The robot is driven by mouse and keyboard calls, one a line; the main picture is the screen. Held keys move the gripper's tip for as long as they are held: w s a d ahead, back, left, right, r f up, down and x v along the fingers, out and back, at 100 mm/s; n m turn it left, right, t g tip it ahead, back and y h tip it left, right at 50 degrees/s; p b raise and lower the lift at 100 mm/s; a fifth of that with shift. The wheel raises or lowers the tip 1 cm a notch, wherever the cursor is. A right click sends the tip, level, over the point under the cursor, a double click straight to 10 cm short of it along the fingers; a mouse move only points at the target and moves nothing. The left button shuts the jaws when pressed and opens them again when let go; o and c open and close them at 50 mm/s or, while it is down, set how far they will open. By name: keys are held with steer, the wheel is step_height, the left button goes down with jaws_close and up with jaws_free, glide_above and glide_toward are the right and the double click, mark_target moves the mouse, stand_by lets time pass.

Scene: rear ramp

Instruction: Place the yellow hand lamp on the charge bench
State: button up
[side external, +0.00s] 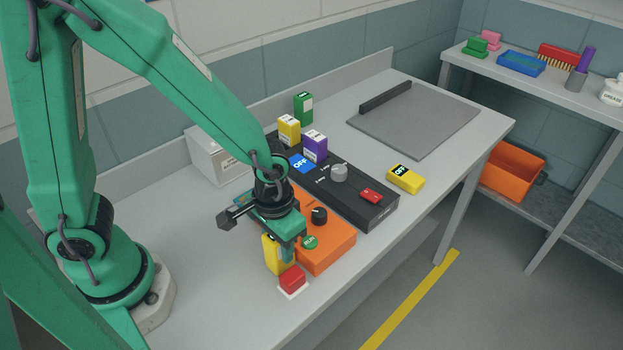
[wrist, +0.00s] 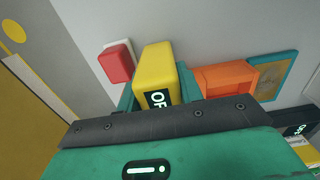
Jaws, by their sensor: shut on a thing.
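My gripper (side external: 288,244) is shut on a yellow block-shaped lamp (side external: 272,256) and points down near the bench's front edge. In the wrist view the yellow lamp (wrist: 155,72) stands between the green fingers (wrist: 158,92), with a black "OFF" display facing the camera. Its lower end is close to the bench top; I cannot tell whether it touches. A second yellow block with an "OFF" display (side external: 405,180) lies on the grey bench (side external: 215,310), right of a long black unit (side external: 375,212). I cannot tell which part is called the charge bench.
A red button (side external: 292,280) on a white base and an orange box (side external: 330,252) with a knob are beside my gripper. Yellow (side external: 289,131), purple (side external: 315,146) and green (side external: 303,107) blocks stand at the black unit's far end.

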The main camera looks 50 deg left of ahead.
steer(key=shift+f, duration=0.1)
steer(key=o, duration=0.8)
steer(key=shift+r, duration=6.15)
steer(key=shift+s+a+r+t, duration=0.85)
steer(key=shift+a+r, duration=0.55)
steer(key=shift+a, duration=0.75)
steer(key=shift+s+a+r+t, duration=0.5)
steer(key=shift+a+r+t, duration=0.75)
steer(key=shift+a, duration=0.95)
steer(key=shift+s+a+r+t, duration=0.7)
steer(key=shift+a+r, duration=0.9)
steer(key=shift+a, duration=0.55)
